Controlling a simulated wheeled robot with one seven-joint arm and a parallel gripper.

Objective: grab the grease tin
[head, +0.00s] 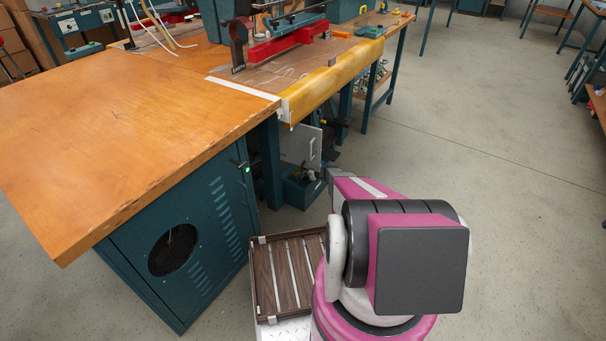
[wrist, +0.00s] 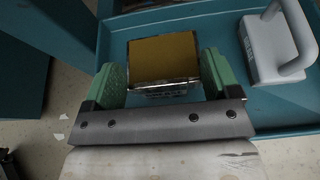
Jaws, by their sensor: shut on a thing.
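The grease tin (wrist: 163,57) shows in the wrist view as a block with a yellow-brown top and a worn metal-coloured front side. It is between the two green finger pads of my gripper (wrist: 163,80), which is shut on it. The tin is over a teal tray or bin (wrist: 215,30); I cannot tell whether its base touches the bottom. In the head view my arm covers the area near the gripper, and I cannot make out the tin there.
A grey object with a handle (wrist: 275,50) stands in the teal bin, right of the tin. In the head view the wooden bench (head: 130,120) and its teal cabinet (head: 200,245) are left of my arm. Open floor (head: 480,140) lies to the right.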

